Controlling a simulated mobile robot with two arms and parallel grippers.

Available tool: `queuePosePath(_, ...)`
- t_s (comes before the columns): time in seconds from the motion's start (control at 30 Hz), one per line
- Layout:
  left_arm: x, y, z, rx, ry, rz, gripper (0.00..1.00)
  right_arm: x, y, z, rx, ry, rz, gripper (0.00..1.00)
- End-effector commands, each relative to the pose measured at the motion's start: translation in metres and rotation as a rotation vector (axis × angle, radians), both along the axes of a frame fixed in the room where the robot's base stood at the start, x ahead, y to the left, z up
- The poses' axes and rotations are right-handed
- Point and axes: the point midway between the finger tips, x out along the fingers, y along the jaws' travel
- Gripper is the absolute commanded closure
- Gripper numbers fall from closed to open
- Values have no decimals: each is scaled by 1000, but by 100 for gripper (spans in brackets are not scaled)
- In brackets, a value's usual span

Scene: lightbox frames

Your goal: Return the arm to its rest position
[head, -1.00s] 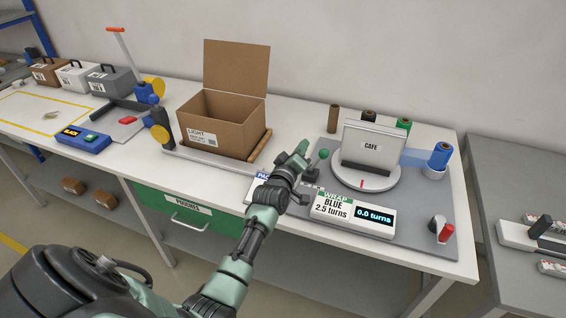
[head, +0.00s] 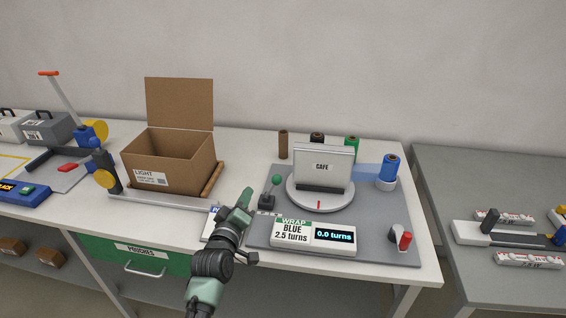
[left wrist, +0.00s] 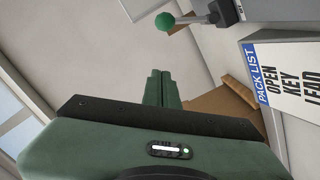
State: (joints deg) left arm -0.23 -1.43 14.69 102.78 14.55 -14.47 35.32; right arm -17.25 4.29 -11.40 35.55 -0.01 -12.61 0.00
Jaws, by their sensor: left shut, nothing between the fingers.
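My left arm comes up from the bottom middle of the head view. Its gripper (head: 243,200) is over the front of the white bench, left of the wrap station's green-knobbed lever (head: 275,183) and apart from it as far as I can tell. In the left wrist view the green fingers (left wrist: 161,88) are together with nothing between them. The lever's green knob (left wrist: 165,21) and a pack list card (left wrist: 285,75) also show there. My right gripper is in neither view.
An open cardboard box (head: 172,165) stands left of the gripper. On the right, a CAFE-labelled piece (head: 322,168) stands on a turntable (head: 320,194), with a blue film roll (head: 389,168) beside it. A display (head: 334,237) reads 0.0 turns. A grey table (head: 470,180) stands at right.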

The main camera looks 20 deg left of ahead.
Motion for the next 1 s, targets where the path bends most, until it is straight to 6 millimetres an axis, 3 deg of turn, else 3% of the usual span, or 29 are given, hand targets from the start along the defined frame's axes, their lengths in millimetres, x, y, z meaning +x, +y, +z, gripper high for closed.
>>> queuePosePath(0.17, -3, -4, -4, 14, 20, -11, 100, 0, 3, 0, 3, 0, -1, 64)
queuePosePath(0.27, -17, -22, -21, 84, 126, -68, 100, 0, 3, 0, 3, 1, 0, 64)
queuePosePath(0.37, -53, -54, -54, 224, 324, -179, 100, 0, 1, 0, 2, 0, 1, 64)
queuePosePath(0.5, -129, -96, -99, 437, 627, -375, 100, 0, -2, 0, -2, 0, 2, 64)
queuePosePath(0.6, -174, -111, -116, 535, 774, -479, 100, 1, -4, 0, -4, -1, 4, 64)
queuePosePath(0.8, -243, -128, -131, 657, 966, -634, 100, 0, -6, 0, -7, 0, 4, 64)
queuePosePath(1.0, -300, -136, -134, 738, 1106, -763, 100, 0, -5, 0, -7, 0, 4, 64)
